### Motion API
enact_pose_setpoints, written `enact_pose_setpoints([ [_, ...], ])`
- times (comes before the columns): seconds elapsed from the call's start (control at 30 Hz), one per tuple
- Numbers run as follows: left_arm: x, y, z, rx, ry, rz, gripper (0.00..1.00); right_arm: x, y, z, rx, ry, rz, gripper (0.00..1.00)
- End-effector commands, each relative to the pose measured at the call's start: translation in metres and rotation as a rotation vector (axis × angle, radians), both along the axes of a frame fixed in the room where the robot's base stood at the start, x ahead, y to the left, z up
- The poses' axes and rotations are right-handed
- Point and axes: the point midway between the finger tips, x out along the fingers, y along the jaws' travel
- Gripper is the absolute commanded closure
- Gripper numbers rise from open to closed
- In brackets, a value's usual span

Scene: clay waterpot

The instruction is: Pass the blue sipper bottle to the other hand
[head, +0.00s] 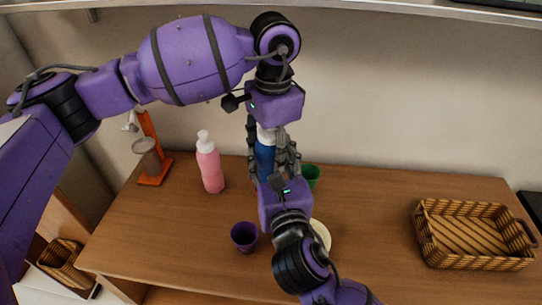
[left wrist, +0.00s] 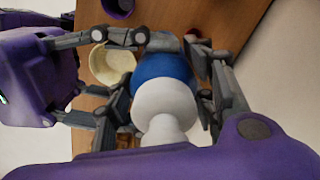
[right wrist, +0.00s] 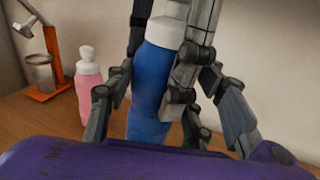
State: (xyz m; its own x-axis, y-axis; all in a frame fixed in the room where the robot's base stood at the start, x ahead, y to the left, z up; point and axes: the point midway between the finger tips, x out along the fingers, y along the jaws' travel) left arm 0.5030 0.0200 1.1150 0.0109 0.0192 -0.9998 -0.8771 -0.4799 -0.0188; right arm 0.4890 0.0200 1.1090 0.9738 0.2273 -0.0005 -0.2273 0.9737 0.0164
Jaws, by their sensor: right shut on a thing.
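The blue sipper bottle (head: 265,154) stands upright above the table, blue below with a white top. My right gripper (right wrist: 150,100) is shut on its blue body from below. My left gripper (head: 266,128) reaches down from above, its fingers open on either side of the bottle's upper part. In the left wrist view the white cap (left wrist: 166,110) points toward my left palm, with the blue body (left wrist: 162,68) beyond it. The fingers of both grippers overlap closely around the bottle, and whether the left fingers touch it is unclear.
A pink bottle (head: 210,165) and an orange stand with a metal cup (head: 148,155) are to the left. A purple cup (head: 244,237), a green cup (head: 311,175) and a cream bowl (head: 322,235) are near the grippers. A woven basket (head: 472,235) stands right. The table between has free room.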

Motion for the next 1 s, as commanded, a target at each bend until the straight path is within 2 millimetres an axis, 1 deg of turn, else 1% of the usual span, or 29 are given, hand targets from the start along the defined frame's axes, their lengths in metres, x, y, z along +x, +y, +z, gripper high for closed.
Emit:
enact_pose_setpoints([
  [0.03,-0.001,-0.005,0.002,-0.011,-0.004,-0.008,0.42,-0.002,0.006,0.002,0.008,-0.004,0.015,0.88],
  [0.1,-0.001,-0.005,0.002,-0.011,-0.004,-0.008,0.34,-0.002,0.006,0.002,0.008,-0.004,0.015,0.88],
  [0.77,0.000,-0.002,0.003,-0.005,-0.003,-0.004,0.34,-0.001,0.003,0.002,0.005,-0.003,0.007,0.88],
  [0.87,0.000,-0.003,0.010,-0.007,-0.005,-0.003,0.34,-0.001,0.003,0.002,0.005,-0.003,0.007,0.88],
  [1.0,0.001,-0.003,0.032,-0.008,-0.009,-0.004,0.34,-0.001,0.003,0.002,0.005,-0.003,0.007,0.88],
])
